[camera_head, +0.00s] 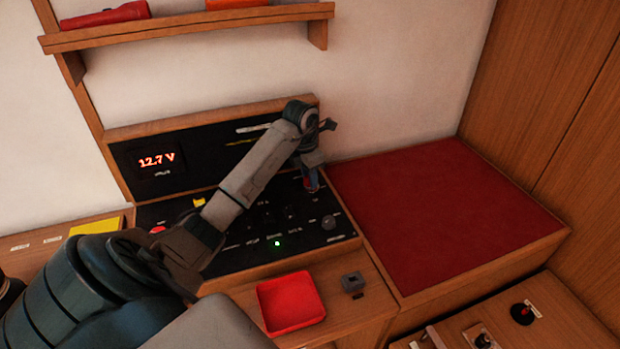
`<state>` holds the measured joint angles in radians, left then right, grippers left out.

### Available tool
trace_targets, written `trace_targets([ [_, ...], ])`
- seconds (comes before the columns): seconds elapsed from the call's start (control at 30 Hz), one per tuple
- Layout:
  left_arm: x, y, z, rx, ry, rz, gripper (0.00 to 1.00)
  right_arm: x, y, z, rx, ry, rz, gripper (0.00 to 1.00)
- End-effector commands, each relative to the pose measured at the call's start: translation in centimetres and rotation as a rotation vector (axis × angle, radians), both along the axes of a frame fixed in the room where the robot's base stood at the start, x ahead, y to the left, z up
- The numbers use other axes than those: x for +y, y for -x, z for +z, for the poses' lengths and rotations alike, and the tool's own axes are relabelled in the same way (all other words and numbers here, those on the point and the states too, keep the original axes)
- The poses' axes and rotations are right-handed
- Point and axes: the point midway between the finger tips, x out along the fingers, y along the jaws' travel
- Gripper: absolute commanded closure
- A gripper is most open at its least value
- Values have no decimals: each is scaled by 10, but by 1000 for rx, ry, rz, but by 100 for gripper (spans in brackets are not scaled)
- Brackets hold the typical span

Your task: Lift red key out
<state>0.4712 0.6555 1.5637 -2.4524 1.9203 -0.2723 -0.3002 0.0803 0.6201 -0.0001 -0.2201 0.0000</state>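My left arm comes in from the left and reaches over the black switch panel (255,262). My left gripper (311,182) points down at the panel's upper right part. A small red thing (308,184), likely the red key, shows right at its fingertips. It is mostly hidden by the fingers, and I cannot tell whether they are shut on it or whether it still sits in the panel. My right gripper is not in view.
A dark red cushion (440,215) lies to the right. A 12.7 V display (157,160) is lit.

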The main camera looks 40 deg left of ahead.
Motion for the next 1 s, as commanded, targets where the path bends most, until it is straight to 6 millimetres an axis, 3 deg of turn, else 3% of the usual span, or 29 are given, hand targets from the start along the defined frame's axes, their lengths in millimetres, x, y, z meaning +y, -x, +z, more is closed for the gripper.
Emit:
trace_targets([
  [0.03,0,0,0,0,0,0,83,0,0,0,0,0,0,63],
  [0.13,0,0,0,0,0,0,100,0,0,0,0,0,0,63],
  [0.57,0,0,2,0,0,0,100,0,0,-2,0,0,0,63],
  [0.77,1,-1,17,-4,-1,-1,100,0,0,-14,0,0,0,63],
  [0.9,-1,1,40,-3,-1,-1,100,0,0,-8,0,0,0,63],
  [1.0,-13,17,41,1,-3,-3,100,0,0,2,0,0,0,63],
])
